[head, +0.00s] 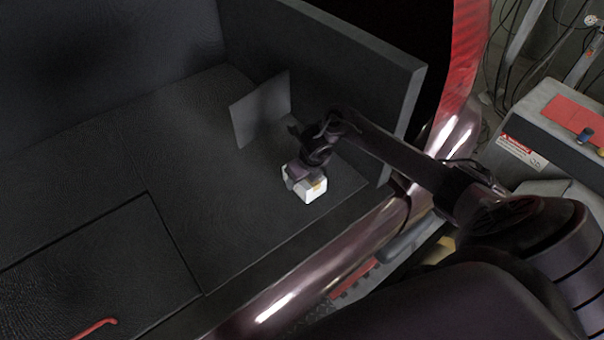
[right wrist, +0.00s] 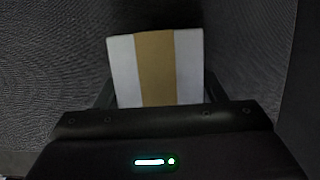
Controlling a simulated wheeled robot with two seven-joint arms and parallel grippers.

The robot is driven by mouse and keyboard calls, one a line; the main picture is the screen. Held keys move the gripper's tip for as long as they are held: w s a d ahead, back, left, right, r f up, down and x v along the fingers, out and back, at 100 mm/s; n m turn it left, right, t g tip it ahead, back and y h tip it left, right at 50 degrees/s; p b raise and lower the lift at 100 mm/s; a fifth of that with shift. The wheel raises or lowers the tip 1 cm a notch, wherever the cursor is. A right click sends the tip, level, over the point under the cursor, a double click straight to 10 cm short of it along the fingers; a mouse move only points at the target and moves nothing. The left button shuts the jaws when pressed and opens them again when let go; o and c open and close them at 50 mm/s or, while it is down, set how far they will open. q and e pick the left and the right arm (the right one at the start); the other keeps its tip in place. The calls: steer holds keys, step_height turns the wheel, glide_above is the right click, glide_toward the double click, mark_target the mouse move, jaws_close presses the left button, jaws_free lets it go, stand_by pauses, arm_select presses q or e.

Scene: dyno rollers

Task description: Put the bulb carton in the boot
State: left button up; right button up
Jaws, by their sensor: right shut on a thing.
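The bulb carton (head: 306,188) is a small white box with a tan band, low over or on the dark boot floor (head: 240,215) near the boot's right side. I cannot tell whether it touches the floor. My right gripper (head: 304,177) is above it and shut on it. In the right wrist view the carton (right wrist: 156,68) sits between the fingers of the gripper (right wrist: 158,98), its tan stripe running down the middle. My left gripper is not in view.
A thin grey upright panel (head: 262,108) stands just behind the carton. The boot's dark side wall (head: 350,60) rises to the right. A red hooked handle (head: 95,328) lies at the lower left. The floor left of the carton is clear. A grey machine (head: 560,130) stands outside at right.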

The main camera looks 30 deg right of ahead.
steer(key=shift+f, duration=0.1)
steer(key=shift+f, duration=0.1)
steer(key=o, duration=1)
steer(key=shift+o, duration=0.2)
steer(key=shift+r, duration=0.25)
steer(key=p+v, duration=0.2)
steer(key=v, duration=0.8)
steer(key=shift+r, duration=0.3)
steer(key=shift+s+r, duration=0.35)
steer(key=shift+r, duration=0.25)
